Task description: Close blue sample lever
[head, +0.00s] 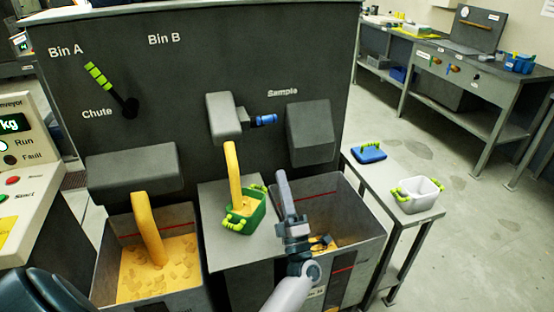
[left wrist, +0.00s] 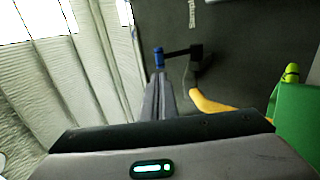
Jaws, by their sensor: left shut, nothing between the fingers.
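The blue sample lever (head: 264,120) sticks out to the right from the grey sample spout housing (head: 222,117), under the "Sample" label. Its blue end also shows in the left wrist view (left wrist: 158,58), just past my fingertips. A yellow stream (head: 233,170) comes down from the spout into a green container (head: 244,212) with light green handles. My left gripper (head: 281,174) is shut and empty, pointing up, below and slightly right of the lever. In the left wrist view its fingers (left wrist: 159,76) line up with the blue end; I cannot tell whether they touch. My right gripper is not in view.
A grey box (head: 310,132) juts from the panel right of the lever. A bin (head: 345,205) stands below my left gripper. The black and green chute lever (head: 103,80) is at left. A side table at right holds a blue lid (head: 368,153) and a white container (head: 418,200).

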